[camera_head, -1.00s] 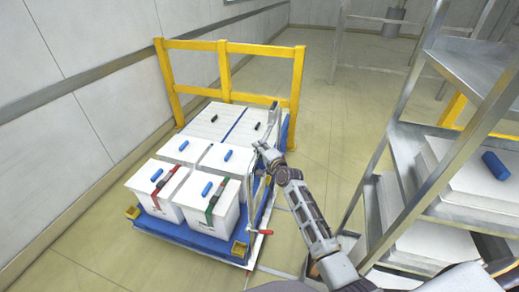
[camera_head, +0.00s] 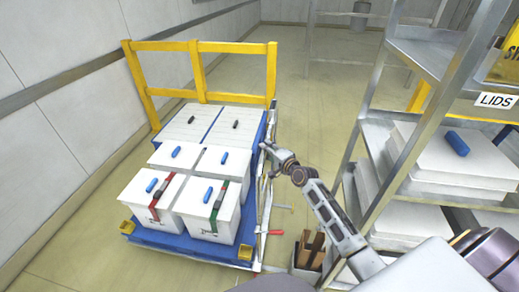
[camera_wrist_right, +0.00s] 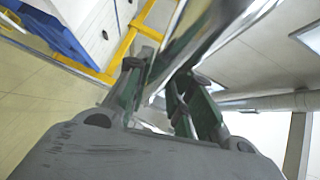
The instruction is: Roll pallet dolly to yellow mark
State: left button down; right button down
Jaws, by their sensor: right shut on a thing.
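The pallet dolly (camera_head: 190,246) carries a blue pallet with several white boxes (camera_head: 208,209) and flat white lidded pieces behind them. A metal frame with red-handled parts runs along its right side. My right gripper (camera_head: 268,150) is at that side, shut on a shiny metal bar (camera_wrist_right: 188,40), which passes between its fingers in the right wrist view (camera_wrist_right: 155,82). I cannot make out a yellow mark on the floor. My left gripper is not in view.
A yellow rail (camera_head: 200,46) stands at the dolly's far end, near the left wall. A metal rack (camera_head: 440,60) with a LIDS sign (camera_head: 497,101) is on the right. A bin of wooden pieces (camera_head: 309,252) sits on the floor by it.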

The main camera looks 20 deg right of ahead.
jog(key=shift+s+d+f, duration=0.2)
jog(key=shift+s+d, duration=0.25)
jog(key=shift+d, duration=0.2)
jog(key=c, duration=1.6)
grip_release()
jog(key=o, duration=0.3)
jog(key=shift+w+a+f, duration=0.1)
jog(key=shift+w, duration=0.25)
jog(key=shift+o, duration=0.2)
jog(key=shift+s+r, duration=0.2)
jog(key=shift+s, duration=0.15)
jog(key=v, duration=1.1)
jog(key=shift+s, duration=0.2)
